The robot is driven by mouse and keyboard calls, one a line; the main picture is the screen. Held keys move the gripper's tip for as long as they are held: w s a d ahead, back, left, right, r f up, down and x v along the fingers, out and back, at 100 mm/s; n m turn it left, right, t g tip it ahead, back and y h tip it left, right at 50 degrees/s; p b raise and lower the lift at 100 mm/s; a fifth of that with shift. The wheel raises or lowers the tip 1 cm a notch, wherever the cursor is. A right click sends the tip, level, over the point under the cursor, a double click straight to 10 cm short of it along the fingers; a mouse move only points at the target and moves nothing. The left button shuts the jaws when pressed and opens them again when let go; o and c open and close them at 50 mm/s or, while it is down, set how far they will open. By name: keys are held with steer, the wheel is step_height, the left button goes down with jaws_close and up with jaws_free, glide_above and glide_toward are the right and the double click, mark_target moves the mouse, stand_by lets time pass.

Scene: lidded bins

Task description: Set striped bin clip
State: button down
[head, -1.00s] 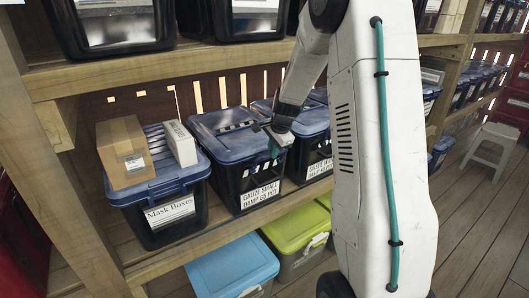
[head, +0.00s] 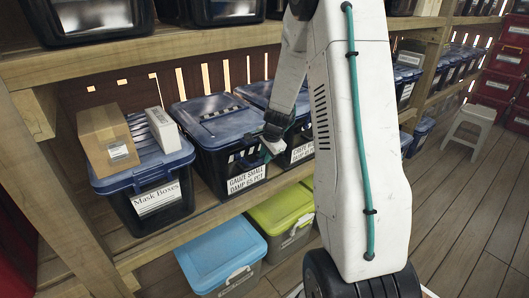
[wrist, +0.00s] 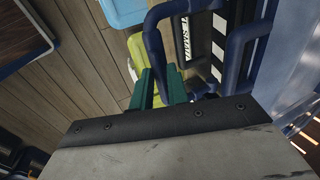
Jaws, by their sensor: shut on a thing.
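The striped bin (head: 205,150) stands on the middle shelf, black with a blue lid (head: 205,110) and a black-and-white striped band. Its label reads GAUZE SMALL DAMP 65 PCT. My gripper (head: 268,150) is at the bin's front right edge. In the wrist view, the green fingers (wrist: 158,88) are close together beside the bin's blue clip frame (wrist: 152,40), and the striped band (wrist: 218,45) shows to their right. The gripper appears shut on the clip, but the gripped part is mostly hidden by the fingers and wrist.
The Mask Boxes bin (head: 160,200) stands to the left, with a cardboard box (head: 108,140) and a white box (head: 163,130) on its lid. Another lidded bin (head: 300,150) stands close on the right. Blue (head: 220,250) and green (head: 280,208) lidded bins sit below. A shelf is overhead.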

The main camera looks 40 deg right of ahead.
steer(key=f, duration=0.1)
steer(key=s+f, duration=0.1)
steer(key=f, duration=0.1)
steer(key=shift+s+a, duration=0.1)
steer(key=shift+a, duration=0.1)
steer(key=shift+f, duration=0.1)
steer(key=c, duration=1.4)
jaws_free()
steer(key=shift+o, duration=0.2)
steer(key=v, duration=0.8)
steer(key=shift+w, duration=0.3)
steer(key=shift+d, duration=0.15)
